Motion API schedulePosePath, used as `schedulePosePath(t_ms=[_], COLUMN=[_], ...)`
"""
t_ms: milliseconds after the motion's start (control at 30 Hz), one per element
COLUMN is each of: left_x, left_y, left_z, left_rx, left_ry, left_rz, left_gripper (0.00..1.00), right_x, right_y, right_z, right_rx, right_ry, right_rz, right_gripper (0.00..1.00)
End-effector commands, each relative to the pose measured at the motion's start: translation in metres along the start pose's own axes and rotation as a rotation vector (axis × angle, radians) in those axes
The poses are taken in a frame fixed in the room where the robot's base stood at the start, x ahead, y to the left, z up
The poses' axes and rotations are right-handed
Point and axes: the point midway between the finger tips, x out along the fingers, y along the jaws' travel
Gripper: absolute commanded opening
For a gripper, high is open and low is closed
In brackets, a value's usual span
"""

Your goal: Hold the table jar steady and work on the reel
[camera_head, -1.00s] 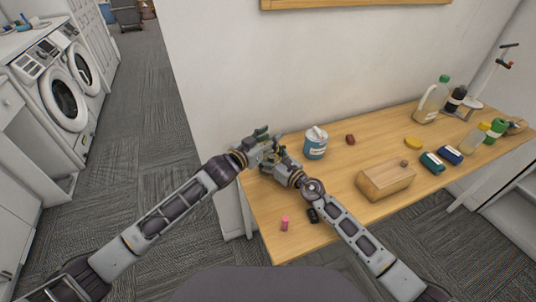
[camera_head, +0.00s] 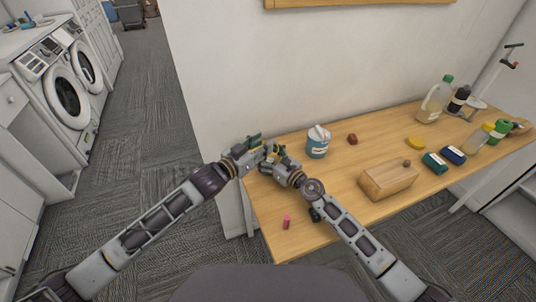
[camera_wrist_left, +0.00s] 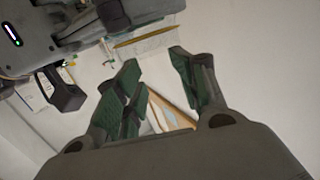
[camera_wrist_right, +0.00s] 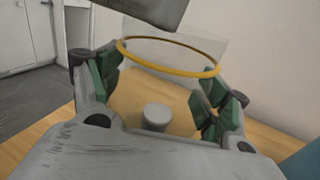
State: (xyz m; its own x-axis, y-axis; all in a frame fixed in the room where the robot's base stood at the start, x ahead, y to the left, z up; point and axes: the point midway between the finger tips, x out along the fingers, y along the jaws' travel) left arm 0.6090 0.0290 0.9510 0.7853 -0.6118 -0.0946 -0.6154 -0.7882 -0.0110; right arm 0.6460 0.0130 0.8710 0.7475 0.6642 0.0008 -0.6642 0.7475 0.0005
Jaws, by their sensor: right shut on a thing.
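A clear jar with a yellow-orange rim (camera_wrist_right: 165,68) sits between the fingers of my right gripper (camera_wrist_right: 155,92). The right gripper is shut on it. The jar also shows beyond my left fingers in the left wrist view (camera_wrist_left: 148,43). A pale grey round piece (camera_wrist_right: 155,116) shows below the rim; I cannot tell whether it is the reel. My left gripper (camera_wrist_left: 150,75) is open, its fingers apart with nothing between them. In the head view the left gripper (camera_head: 256,144) and right gripper (camera_head: 273,155) are close together over the table's left end, largely hiding the jar.
On the wooden table (camera_head: 335,190) stand a blue-and-white tub (camera_head: 317,143), a wooden box (camera_head: 388,181) and a pink piece (camera_head: 286,222). Several bottles and small boxes are at the right end. A wall runs behind; washing machines (camera_head: 68,97) stand at left.

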Motion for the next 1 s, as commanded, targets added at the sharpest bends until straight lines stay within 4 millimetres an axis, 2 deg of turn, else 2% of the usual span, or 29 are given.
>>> schedulePosePath(t_ms=[33,600,1000], left_x=[-0.008,-0.058,-0.069], left_y=[0.000,0.001,0.001], left_z=[0.025,0.002,-0.003], left_rx=[-0.008,-0.001,0.001], left_ry=[-0.049,-0.007,0.004], left_rz=[-0.006,-0.001,0.001], left_gripper=[0.49,0.49,0.49], right_x=[-0.001,-0.002,-0.002], right_y=[-0.018,-0.013,-0.012], right_z=[0.005,0.001,0.001], right_rx=[-0.002,-0.002,-0.002], right_ry=[-0.009,-0.002,-0.002], right_rz=[-0.032,-0.022,-0.020], right_gripper=[0.48,0.44,0.44])
